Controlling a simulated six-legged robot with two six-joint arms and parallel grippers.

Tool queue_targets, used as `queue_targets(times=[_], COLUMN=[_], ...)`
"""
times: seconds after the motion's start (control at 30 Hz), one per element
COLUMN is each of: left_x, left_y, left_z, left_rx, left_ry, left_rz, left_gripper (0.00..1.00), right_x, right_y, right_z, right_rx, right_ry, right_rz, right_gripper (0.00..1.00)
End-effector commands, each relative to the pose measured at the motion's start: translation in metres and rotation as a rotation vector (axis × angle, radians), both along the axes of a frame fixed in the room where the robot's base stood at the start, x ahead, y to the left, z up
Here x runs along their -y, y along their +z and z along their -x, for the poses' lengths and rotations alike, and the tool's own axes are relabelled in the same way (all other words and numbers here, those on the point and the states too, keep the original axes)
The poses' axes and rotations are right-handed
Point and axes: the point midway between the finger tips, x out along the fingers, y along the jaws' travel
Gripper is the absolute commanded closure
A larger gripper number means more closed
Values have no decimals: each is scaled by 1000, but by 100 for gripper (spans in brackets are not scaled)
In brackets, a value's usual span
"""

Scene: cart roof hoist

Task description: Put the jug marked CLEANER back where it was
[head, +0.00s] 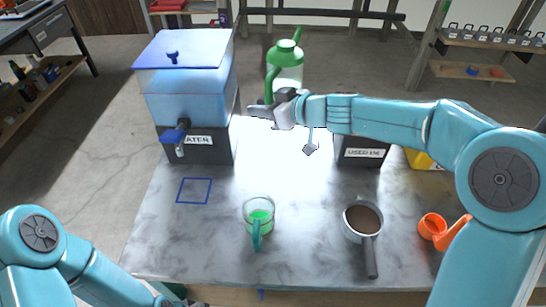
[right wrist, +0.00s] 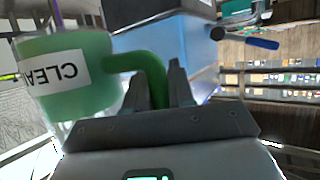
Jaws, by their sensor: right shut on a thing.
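The jug (head: 285,72) is green with a pale label and a spout at the top. It is at the back of the table, beyond the water tank's right side; its base is hidden behind my gripper. In the right wrist view the jug (right wrist: 90,95) shows a label with "CLEA" readable, upside down in the picture. My right gripper (head: 262,108) is shut on the jug's green handle, which runs between the fingers in the right wrist view (right wrist: 165,85). I cannot tell if the base touches anything. Only a dark part of my left gripper (head: 185,302) shows at the bottom edge.
On the marble table (head: 310,235) are a water tank (head: 190,100) at left, an empty blue square outline (head: 194,190), a glass cup with green liquid (head: 259,216), a coffee-filled portafilter (head: 362,222), an orange cup (head: 433,227) and a "USED" bin (head: 362,152).

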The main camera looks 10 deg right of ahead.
Motion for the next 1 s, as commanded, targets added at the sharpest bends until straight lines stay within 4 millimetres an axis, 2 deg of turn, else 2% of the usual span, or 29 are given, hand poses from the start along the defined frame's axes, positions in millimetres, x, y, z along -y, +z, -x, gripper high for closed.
queue_targets(times=[0.03, 0.2, 0.33, 0.43, 0.67, 0.87, 1.0], left_x=[0, 0, 0, 0, 0, 0, 0], left_y=[-24, -59, -80, -89, -98, -120, -119], left_z=[0, 0, 0, 0, 0, 0, 0], left_rx=[-1, -1, -1, -1, 0, 0, -1], left_ry=[0, 0, 0, 0, 0, 0, 0], left_rz=[0, 0, 0, 0, 0, 0, 0], left_gripper=[57, 57, 57, 57, 57, 57, 57], right_x=[0, 0, 0, 0, 0, 0, 0], right_y=[-28, -77, -108, -122, -137, -170, -170], right_z=[1, 2, 1, 0, -2, -3, -3], right_rx=[-1, 0, 2, 3, 3, 2, 4], right_ry=[1, 0, -1, -1, -2, -3, -2], right_rz=[0, 0, 0, 0, 0, -1, 0], right_gripper=[100, 100, 100, 100, 100, 100, 100])
